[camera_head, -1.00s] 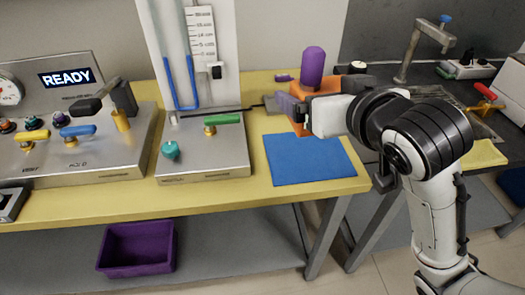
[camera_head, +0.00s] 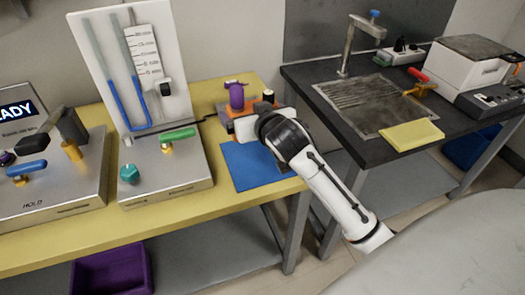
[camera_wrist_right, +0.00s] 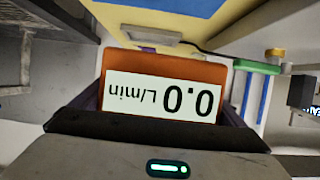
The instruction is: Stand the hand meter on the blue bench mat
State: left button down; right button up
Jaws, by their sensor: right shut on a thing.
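The hand meter (camera_wrist_right: 160,88) is an orange body with a white display reading 0.0 L/min, upside down in the right wrist view. My right gripper (camera_head: 240,122) is shut on it, with a purple finger on each side. In the head view the orange meter (camera_head: 243,128) shows beyond my right wrist, at the back edge of the blue bench mat (camera_head: 250,172). The wrist partly hides it, and I cannot tell whether its base touches anything. The mat lies flat on the yellow bench, its right part covered by my arm. My left gripper is not in view.
A purple rounded object (camera_head: 236,94) shows just behind the meter. A steel manometer stand (camera_head: 165,180) with a green-handled valve is left of the mat. A dark sink bench (camera_head: 370,135) stands to the right across a gap. A purple bin (camera_head: 112,272) is below.

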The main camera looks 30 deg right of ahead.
send_over(251, 150)
notch_tip(251, 150, down, 6)
jog(key=shift+r+b, duration=0.15)
jog(key=shift+b, duration=0.15)
notch_tip(251, 150, down, 4)
jog(key=shift+f, duration=0.1)
jog(key=shift+b, duration=0.3)
jog(key=shift+f, duration=0.1)
jog(key=o, duration=1)
jog(key=shift+f, duration=0.1)
